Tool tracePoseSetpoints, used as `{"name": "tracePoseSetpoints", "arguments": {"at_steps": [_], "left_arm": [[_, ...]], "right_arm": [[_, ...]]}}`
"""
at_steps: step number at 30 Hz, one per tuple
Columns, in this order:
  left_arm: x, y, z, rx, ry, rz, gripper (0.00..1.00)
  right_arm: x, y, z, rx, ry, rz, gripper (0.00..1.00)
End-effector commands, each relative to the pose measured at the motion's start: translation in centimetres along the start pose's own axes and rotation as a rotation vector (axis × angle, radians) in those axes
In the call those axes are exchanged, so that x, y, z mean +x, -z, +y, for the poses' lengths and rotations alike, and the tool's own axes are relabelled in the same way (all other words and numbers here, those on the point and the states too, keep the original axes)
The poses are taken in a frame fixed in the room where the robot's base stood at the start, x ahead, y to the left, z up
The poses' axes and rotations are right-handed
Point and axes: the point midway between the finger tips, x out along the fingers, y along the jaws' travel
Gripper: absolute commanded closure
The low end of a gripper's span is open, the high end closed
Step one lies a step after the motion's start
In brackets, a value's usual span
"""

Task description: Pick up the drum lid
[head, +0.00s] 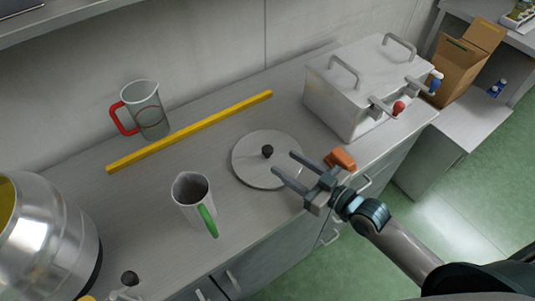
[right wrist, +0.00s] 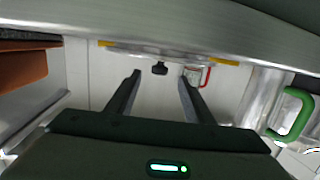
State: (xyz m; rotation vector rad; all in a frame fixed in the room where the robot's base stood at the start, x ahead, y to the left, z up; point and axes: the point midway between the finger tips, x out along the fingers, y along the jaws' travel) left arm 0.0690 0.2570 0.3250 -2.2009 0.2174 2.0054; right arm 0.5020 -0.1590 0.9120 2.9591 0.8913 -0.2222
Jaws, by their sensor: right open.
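The drum lid (head: 247,168) is a round, flat grey disc with a black knob (head: 267,150) on top. It lies on the grey worktop in the middle of the head view. My right gripper (head: 283,162) is open and empty, its two fingers pointing at the knob from the right. In the right wrist view the black knob (right wrist: 160,68) shows between the fingertips (right wrist: 160,77), apparently beyond them, with the lid seen nearly edge-on. I cannot tell the exact gap. My left gripper is not in view.
A steel drum (head: 45,235) stands at left. A green-handled jug (head: 190,205) is left of the lid, a red-handled jug (head: 150,115) behind it. A yellow bar (head: 190,132) lies behind. An orange block (head: 341,158) is close beside my right gripper; a metal box (head: 350,85) stands behind.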

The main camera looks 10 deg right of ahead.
Motion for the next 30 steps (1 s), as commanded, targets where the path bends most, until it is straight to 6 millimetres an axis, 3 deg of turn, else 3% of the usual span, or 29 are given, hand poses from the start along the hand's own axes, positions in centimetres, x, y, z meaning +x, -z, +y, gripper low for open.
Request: {"name": "tracePoseSetpoints", "arguments": {"at_steps": [16,30], "left_arm": [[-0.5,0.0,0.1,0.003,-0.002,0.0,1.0],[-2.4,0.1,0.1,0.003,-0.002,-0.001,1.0]], "right_arm": [[1.0,0.1,0.0,0.001,0.0,0.0,0.53],[5.7,0.0,0.1,0.001,0.0,0.0,0.53]]}}
